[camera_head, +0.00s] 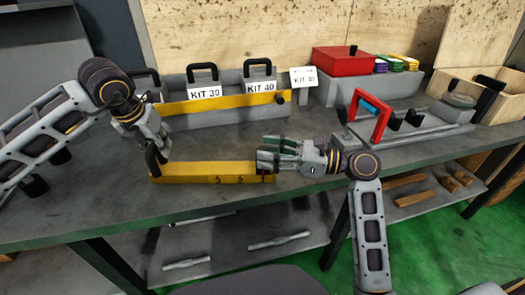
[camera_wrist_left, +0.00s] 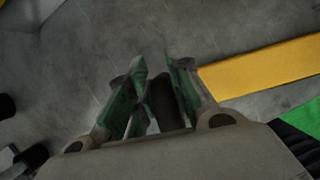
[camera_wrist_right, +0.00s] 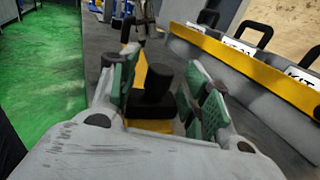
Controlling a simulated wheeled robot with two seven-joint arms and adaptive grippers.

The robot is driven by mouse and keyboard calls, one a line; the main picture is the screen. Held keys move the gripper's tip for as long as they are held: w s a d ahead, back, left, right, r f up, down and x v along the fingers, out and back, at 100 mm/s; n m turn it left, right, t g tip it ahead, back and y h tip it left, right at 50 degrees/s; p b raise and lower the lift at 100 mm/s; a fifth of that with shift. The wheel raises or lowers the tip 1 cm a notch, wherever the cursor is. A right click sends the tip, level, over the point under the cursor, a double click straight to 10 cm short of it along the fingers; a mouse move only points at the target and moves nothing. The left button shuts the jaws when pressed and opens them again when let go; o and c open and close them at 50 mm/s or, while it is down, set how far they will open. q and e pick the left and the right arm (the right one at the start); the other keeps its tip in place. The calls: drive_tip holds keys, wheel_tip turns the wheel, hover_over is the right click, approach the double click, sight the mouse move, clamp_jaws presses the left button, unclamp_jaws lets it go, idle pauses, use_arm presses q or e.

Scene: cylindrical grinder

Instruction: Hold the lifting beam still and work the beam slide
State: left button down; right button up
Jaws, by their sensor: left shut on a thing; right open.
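The yellow lifting beam (camera_head: 205,174) lies along the front of the table, with numbers marked near its right end. My left gripper (camera_head: 157,150) is at its left end, shut on an upright black handle (camera_wrist_left: 165,100). The beam extends to the right in the left wrist view (camera_wrist_left: 262,70). My right gripper (camera_head: 265,155) is over the beam's right end, its fingers open. In the right wrist view, a black knob (camera_wrist_right: 153,88) on the yellow beam (camera_wrist_right: 150,126), likely the slide, stands between those fingers. I cannot tell whether they touch it.
Behind the beam stands a grey rack (camera_head: 235,115) with a yellow front bar, black handles and KIT labels. A red box (camera_head: 345,60) and a fixture with a red frame (camera_head: 380,115) are to the right.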

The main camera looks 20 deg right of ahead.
drive_tip(key=shift+x, duration=1)
clamp_jaws()
